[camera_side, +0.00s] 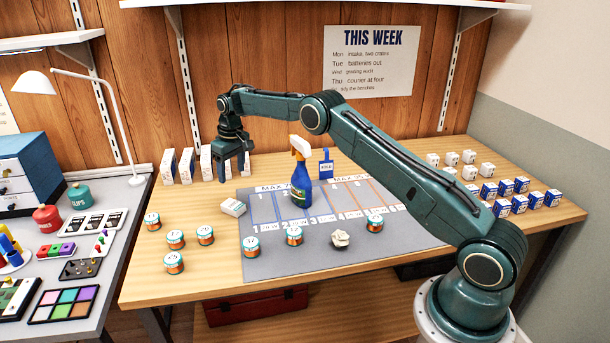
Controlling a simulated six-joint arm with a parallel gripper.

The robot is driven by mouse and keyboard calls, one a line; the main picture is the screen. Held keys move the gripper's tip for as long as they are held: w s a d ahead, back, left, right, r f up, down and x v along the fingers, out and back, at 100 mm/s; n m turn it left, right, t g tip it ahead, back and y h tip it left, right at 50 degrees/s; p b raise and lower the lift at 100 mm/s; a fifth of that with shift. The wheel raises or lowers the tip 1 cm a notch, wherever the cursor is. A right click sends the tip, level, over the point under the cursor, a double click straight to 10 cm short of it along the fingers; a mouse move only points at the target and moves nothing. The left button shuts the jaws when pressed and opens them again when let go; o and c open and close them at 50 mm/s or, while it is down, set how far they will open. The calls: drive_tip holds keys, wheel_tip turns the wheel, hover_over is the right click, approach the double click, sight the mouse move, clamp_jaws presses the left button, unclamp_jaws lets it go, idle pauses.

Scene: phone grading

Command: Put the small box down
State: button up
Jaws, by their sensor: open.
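My gripper (234,172) is open, pointing down at the back left of the bench, with nothing visibly held between its fingers. Several white boxes (187,166) stand upright in a row at the back left; my gripper partly covers the right end of that row. I cannot tell which box the task means.
A blue spray bottle (301,188) stands on the mat near numbered lanes. Several round tins (205,235) and a crumpled paper ball (340,239) are at the front. Small white boxes (469,172) and blue boxes (520,204) stand at right.

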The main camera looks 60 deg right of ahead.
drive_tip(key=shift+r, duration=0.35)
idle(0.4)
drive_tip(key=s+a+r+t, duration=0.1)
drive_tip(key=s+a+r, duration=0.3)
drive_tip(key=s+r, duration=0.65)
drive_tip(key=s+a+r+t, duration=0.1)
drive_tip(key=s+a+r, duration=0.3)
drive_tip(key=s+r, duration=0.65)
drive_tip(key=s+a+r+t, duration=0.1)
drive_tip(key=s+a+r, duration=0.1)
drive_tip(key=s, duration=0.4)
drive_tip(key=s+a+r, duration=0.1)
drive_tip(key=s+r, duration=0.2)
drive_tip(key=s, duration=0.3)
drive_tip(key=s+a+f, duration=0.1)
drive_tip(key=s+f, duration=0.2)
drive_tip(key=s, duration=0.5)
drive_tip(key=s+f+t, duration=0.1)
drive_tip(key=s+f, duration=0.2)
drive_tip(key=s, duration=0.4)
drive_tip(key=shift+s+a+f, duration=0.35)
drive_tip(key=shift+a+f, duration=0.05)
